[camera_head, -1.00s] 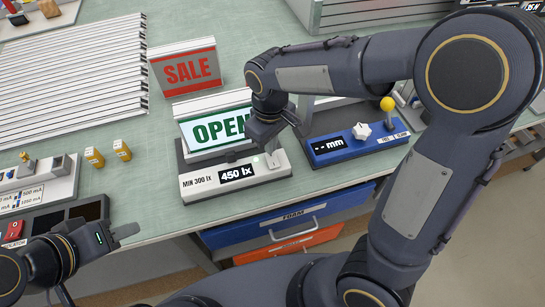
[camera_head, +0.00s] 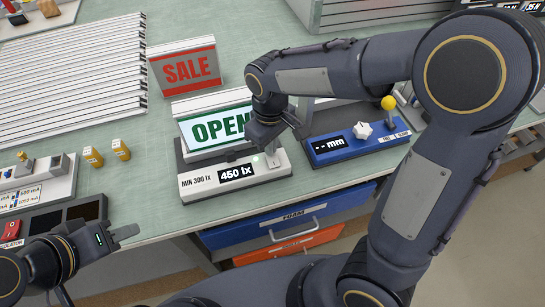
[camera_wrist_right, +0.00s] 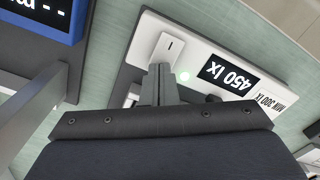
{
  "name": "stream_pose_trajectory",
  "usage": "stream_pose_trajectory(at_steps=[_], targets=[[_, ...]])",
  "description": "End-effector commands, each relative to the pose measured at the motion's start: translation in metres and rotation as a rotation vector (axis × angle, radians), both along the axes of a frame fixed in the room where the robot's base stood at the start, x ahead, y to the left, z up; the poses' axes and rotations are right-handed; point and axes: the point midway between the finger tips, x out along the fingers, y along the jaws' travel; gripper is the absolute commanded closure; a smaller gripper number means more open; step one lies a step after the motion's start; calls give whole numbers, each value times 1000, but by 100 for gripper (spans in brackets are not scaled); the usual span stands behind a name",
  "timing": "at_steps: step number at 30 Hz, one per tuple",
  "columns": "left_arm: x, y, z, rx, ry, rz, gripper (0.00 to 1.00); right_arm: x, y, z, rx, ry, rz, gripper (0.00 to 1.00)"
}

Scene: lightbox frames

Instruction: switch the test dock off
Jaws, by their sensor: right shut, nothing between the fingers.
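The test dock (camera_head: 235,180) is a grey and white unit with a display reading 450 lx and the label MIN 300 lx. It holds a lit OPEN sign (camera_head: 215,127) and a small light glows pale green. In the right wrist view the dock (camera_wrist_right: 210,52) has a white rocker switch (camera_wrist_right: 168,46) at its end. My right gripper (camera_wrist_right: 162,68) is shut and empty, its fingertips at the near edge of the switch; I cannot tell whether they touch. My left gripper (camera_head: 128,232) is over the table's front edge, away from the dock; its finger gap is unclear.
A blue gauge unit (camera_head: 355,140) with a white knob and yellow-topped lever stands right of the dock. A SALE sign (camera_head: 185,67) stands behind it. Two small yellow blocks (camera_head: 107,153) and a red-switched isolator panel (camera_head: 12,230) are to the left. Drawers (camera_head: 290,225) are below the front edge.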

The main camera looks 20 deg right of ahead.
Motion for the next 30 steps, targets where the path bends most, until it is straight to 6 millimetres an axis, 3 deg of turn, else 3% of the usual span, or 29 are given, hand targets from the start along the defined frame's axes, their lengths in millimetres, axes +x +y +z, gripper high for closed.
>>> stream_pose_trajectory(at_steps=[17,30], targets=[[0,0,-4,0,0,0,64,0,0,-6,-1,2,0,100],[0,0,26,0,0,0,64,0,0,28,-1,1,0,100]])
